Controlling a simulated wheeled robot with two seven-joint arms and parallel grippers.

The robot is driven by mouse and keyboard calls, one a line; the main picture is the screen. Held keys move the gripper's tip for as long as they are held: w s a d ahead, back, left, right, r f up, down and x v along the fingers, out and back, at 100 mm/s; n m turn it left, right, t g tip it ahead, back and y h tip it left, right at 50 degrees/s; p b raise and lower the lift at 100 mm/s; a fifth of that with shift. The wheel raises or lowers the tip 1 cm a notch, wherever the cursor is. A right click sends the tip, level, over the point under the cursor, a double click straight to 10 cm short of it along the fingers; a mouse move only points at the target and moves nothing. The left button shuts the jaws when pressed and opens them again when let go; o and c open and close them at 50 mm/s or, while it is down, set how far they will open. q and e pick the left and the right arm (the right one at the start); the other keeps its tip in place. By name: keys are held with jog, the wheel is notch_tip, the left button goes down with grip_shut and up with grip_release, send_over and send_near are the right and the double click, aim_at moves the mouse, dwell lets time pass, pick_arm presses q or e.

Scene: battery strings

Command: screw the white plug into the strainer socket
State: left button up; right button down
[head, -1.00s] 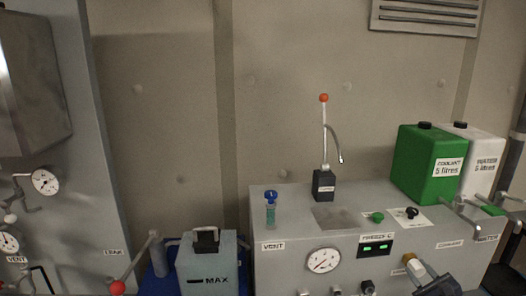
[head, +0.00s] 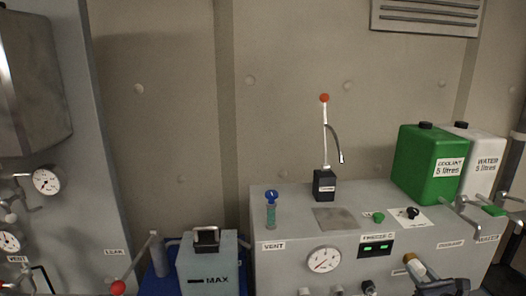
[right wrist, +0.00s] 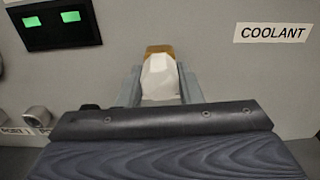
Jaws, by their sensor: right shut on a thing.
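The white plug (right wrist: 160,78) is held between the two fingers of my right gripper (right wrist: 160,88) in the right wrist view. A brass-coloured part (right wrist: 158,49) shows at its far end, against the grey front panel. In the head view the white plug (head: 417,269) and my right gripper (head: 428,284) are at the lower right, in front of the panel. I cannot tell whether the brass part belongs to the plug or is the strainer socket, nor how deep any thread sits. My left gripper is out of view.
The grey console (head: 290,222) carries a gauge (head: 323,260), a green-lit display (head: 377,248) and small metal fittings (head: 368,287) low on its front. A green coolant can (head: 425,160) and a white water can (head: 484,165) stand on top, with tap handles (head: 461,203) nearby.

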jog(key=shift+d+f+m, duration=0.1)
jog(key=shift+m, duration=2.2)
jog(key=c, duration=0.9)
grip_release()
jog(key=shift+s+b, duration=0.3)
jog(key=shift+s, duration=0.2)
jog(key=shift+s+d+b, duration=0.1)
jog(key=shift+s+b, duration=0.25)
jog(key=shift+s, duration=1.65)
